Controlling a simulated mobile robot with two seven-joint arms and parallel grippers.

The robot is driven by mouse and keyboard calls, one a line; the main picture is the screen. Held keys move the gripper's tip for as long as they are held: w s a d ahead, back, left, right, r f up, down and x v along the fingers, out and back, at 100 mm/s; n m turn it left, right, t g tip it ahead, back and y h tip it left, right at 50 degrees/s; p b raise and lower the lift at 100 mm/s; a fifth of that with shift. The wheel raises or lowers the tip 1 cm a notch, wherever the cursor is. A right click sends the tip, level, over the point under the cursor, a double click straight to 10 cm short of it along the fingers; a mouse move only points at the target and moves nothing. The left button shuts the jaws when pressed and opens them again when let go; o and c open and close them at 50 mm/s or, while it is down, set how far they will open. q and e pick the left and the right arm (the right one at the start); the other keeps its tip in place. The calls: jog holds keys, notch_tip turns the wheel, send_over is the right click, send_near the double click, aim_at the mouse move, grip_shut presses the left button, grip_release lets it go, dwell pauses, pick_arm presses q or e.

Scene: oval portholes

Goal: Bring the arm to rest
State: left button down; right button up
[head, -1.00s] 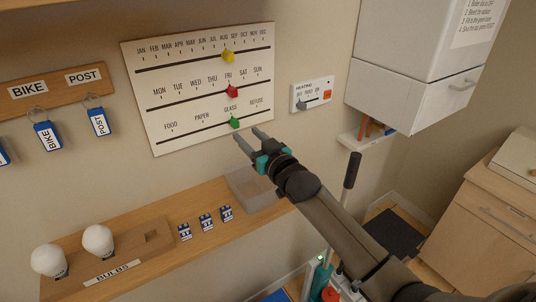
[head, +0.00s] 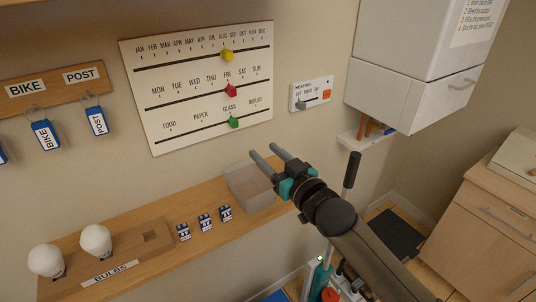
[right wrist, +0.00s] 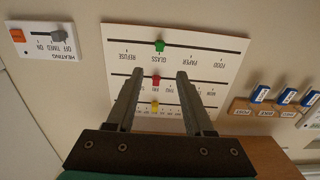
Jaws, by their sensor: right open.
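My right gripper (head: 267,158) is open and empty. It hangs in the air in front of the wall, below and right of the slider board's lower edge, apart from it. Its two fingers also show in the right wrist view (right wrist: 157,85), with nothing between them but the board in the background. The slider board (head: 197,88) has a yellow knob (head: 227,56), a red knob (head: 231,90) and a green knob (head: 234,122), one on each slot. My left gripper is not in view.
A wooden shelf (head: 215,235) runs below, with a grey tray (head: 250,188) partly behind my gripper, small blue-white boxes (head: 205,222) and two bulbs (head: 96,242). A heating panel (head: 311,93) and a white boiler (head: 415,85) are on the right. Key tags (head: 46,134) hang at left.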

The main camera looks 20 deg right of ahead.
jog(key=s+a+f+g+h, duration=0.2)
jog(key=s+a+f+g, duration=0.2)
jog(key=s+f+g, duration=0.55)
jog(key=s+a+f+g, duration=0.15)
jog(key=s+f, duration=0.35)
jog(key=s, duration=0.5)
jog(key=s+a+f+g, duration=0.1)
jog(key=s+f+g, duration=0.3)
jog(key=s, duration=0.6)
notch_tip(320, 180, down, 30)
jog(key=s+b, duration=0.1)
jog(key=b, duration=0.8)
jog(key=s+d+f+g+b, duration=0.1)
jog(key=s+f+b, duration=0.3)
jog(key=s+f, duration=0.4)
jog(key=s+d+f+b, duration=0.2)
jog(key=s+f+b, duration=0.2)
jog(key=f, duration=1)
jog(key=s, duration=0.3)
jog(key=shift+s+f+n+g+h, duration=0.3)
jog(key=shift+s+f+n+g, duration=0.05)
jog(key=shift+s+n+g, duration=0.05)
